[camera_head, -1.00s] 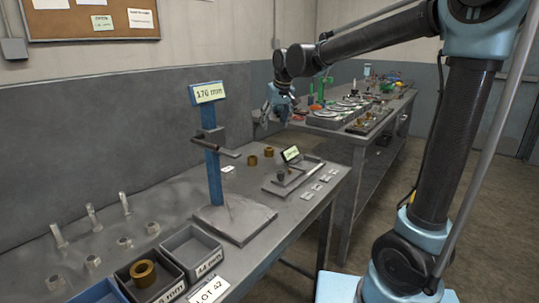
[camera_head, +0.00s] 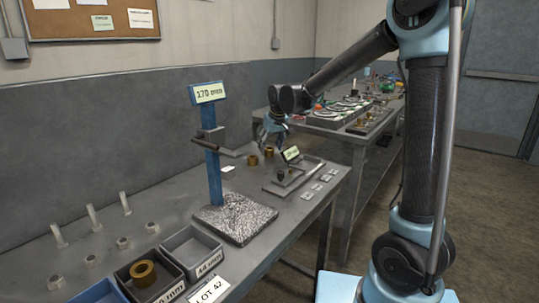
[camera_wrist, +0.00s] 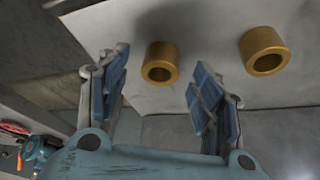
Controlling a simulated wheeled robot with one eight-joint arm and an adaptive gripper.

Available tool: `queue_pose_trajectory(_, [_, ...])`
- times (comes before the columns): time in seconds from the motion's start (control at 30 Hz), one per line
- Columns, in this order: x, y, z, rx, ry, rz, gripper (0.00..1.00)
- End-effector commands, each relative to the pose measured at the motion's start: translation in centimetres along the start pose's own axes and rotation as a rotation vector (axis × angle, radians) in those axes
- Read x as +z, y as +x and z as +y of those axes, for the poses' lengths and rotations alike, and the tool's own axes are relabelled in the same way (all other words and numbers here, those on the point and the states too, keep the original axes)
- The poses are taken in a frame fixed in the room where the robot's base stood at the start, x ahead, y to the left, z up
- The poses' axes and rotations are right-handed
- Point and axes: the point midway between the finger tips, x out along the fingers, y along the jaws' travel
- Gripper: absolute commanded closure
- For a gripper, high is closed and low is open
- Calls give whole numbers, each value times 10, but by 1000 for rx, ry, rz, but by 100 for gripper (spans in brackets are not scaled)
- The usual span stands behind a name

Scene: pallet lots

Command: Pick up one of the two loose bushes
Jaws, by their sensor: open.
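Two loose brass bushes stand on the grey bench behind the gauge stand. In the head view one bush (camera_head: 253,160) is at the left, the other bush (camera_head: 269,153) a little right and farther back. My gripper (camera_head: 272,136) is above them, its fingers small in this view. In the wrist view the open fingers (camera_wrist: 160,85) are spread and empty. One bush (camera_wrist: 160,72) shows in the gap between them, apart from the fingers; the other bush (camera_wrist: 265,62) lies outside the right finger.
Bins at the front include one holding a bush (camera_head: 143,272). Bolts and nuts stand at left; another bench (camera_head: 340,135) is behind.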

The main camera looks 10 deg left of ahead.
Motion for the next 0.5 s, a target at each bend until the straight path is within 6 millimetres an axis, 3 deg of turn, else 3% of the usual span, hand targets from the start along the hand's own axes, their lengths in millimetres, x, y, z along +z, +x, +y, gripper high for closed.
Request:
queue_pose_trajectory(0.2, [0,19,0,0,1,0,40])
queue_pose_trajectory(0.47, [0,21,0,0,1,0,40])
queue_pose_trajectory(0.5, [0,21,0,0,1,0,47])
